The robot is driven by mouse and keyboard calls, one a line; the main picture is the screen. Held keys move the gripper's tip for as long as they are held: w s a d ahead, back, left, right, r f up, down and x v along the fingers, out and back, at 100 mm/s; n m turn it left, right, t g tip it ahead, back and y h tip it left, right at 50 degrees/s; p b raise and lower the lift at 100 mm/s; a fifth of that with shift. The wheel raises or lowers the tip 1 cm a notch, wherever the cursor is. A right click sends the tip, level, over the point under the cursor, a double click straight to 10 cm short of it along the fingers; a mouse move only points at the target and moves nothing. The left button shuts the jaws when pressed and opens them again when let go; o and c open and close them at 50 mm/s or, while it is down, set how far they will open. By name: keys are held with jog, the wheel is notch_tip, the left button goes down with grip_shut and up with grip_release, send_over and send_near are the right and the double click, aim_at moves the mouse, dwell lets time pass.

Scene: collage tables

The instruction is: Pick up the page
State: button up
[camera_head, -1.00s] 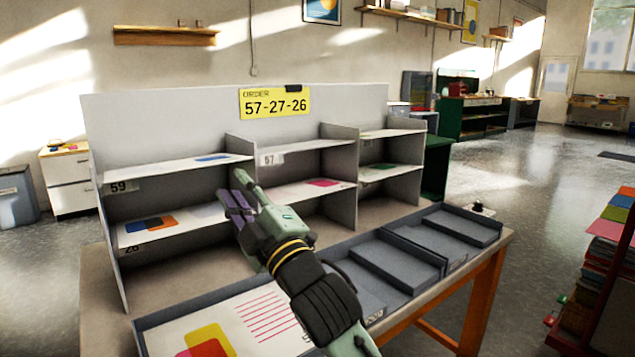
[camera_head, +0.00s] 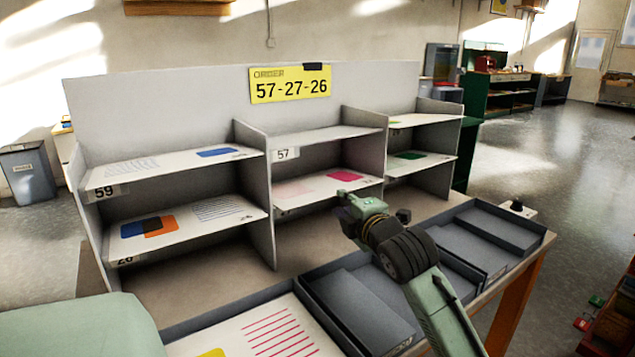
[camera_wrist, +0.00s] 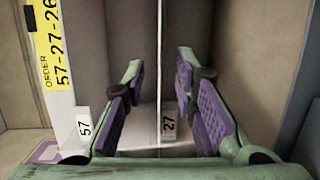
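The order sign (camera_head: 290,85) reads 57-27-26. A page with a magenta patch (camera_head: 346,176) lies in the lower middle compartment. A blue and orange page (camera_head: 149,227) lies in the lower left one, above a partly cut-off label. My gripper (camera_head: 345,198) is at the front of the lower middle shelf and hides its label in the head view. In the wrist view my gripper (camera_wrist: 160,78) is open, its purple-padded fingers on either side of a thin shelf edge with label 27 (camera_wrist: 169,122). Nothing is visibly held. Contact cannot be told.
Label 57 (camera_head: 285,154) marks the upper middle shelf. Green-marked pages (camera_head: 411,155) lie in the right compartments. A front tray holds a page with red lines (camera_head: 275,333). Empty grey trays (camera_head: 492,230) stand to its right. Upright dividers (camera_head: 258,190) separate the shelf columns.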

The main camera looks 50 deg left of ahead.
jog(key=x, duration=0.2)
jog(key=p+x, duration=0.1)
jog(key=x, duration=0.1)
jog(key=p+x, duration=0.1)
jog(key=x, duration=0.2)
jog(key=shift+w+d+r, duration=0.1)
jog(key=shift+w+d, duration=0.05)
jog(key=shift+w, duration=0.1)
jog(key=shift+c, duration=0.6)
grip_shut()
